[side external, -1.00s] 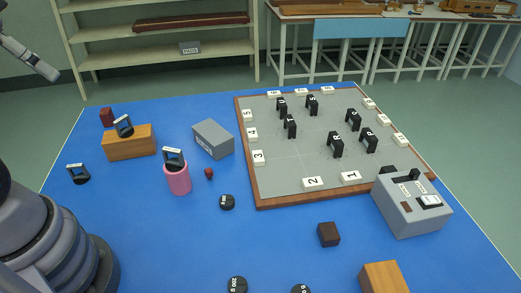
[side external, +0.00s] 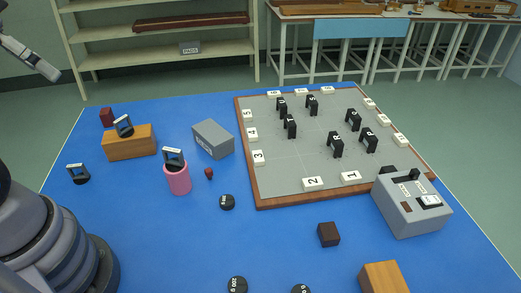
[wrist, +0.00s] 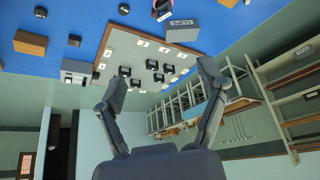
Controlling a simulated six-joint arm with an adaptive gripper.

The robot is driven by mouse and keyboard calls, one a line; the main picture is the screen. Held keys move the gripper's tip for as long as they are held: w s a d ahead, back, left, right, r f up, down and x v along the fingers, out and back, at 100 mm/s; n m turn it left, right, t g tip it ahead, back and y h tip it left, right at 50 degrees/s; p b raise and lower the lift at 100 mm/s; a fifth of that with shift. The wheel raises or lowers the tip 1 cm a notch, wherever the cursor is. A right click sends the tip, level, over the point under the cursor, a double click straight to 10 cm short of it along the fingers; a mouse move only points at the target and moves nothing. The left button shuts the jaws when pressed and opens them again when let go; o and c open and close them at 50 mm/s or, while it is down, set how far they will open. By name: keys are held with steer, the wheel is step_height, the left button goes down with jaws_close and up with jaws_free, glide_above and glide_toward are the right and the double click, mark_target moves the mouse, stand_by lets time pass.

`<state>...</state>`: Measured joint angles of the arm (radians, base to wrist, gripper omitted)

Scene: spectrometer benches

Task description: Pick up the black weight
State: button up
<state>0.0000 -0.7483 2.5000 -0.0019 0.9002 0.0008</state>
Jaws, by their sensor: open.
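Several round black weights lie flat on the blue table top. One black weight (side external: 227,201) lies in front of the pink cup; it also shows at the top of the wrist view (wrist: 124,8). Two more, a black weight (side external: 237,285) and another black weight (side external: 301,289), are at the near edge of the side view, partly cut off. I cannot tell which one the task means. My gripper (wrist: 163,82) is open and empty in the wrist view, its fingers wide apart and away from the weights.
A grey board (side external: 310,150) with black letter-marked stands fills the right middle. A grey instrument box (side external: 410,210), dark block (side external: 328,234), wooden block (side external: 384,278), pink cup (side external: 178,180) and grey box (side external: 213,139) stand around.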

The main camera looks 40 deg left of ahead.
steer(key=w+d+f+n+g+h, duration=0.3)
steer(key=d+f+n+g+h, duration=0.15)
steer(key=d+f+h, duration=0.35)
steer(key=w+d+f+n+g+h, duration=0.3)
steer(key=d+f+g, duration=0.25)
steer(key=f, duration=0.45)
steer(key=n+t+h, duration=0.3)
steer(key=n+t, duration=0.2)
steer(key=n, duration=0.6)
glide_toward(235, 284)
steer(key=a, duration=0.1)
steer(key=a+r, duration=0.2)
steer(key=shift+w+a+r, duration=0.15)
steer(key=shift+w+a, duration=0.1)
steer(key=shift+a, duration=0.05)
steer(key=shift+s+d+f, duration=0.1)
steer(key=shift+f, duration=0.25)
steer(key=x, duration=1.3)
steer(key=shift+s+d+f, duration=0.15)
steer(key=shift+d+f, duration=0.05)
steer(key=shift+f, duration=0.05)
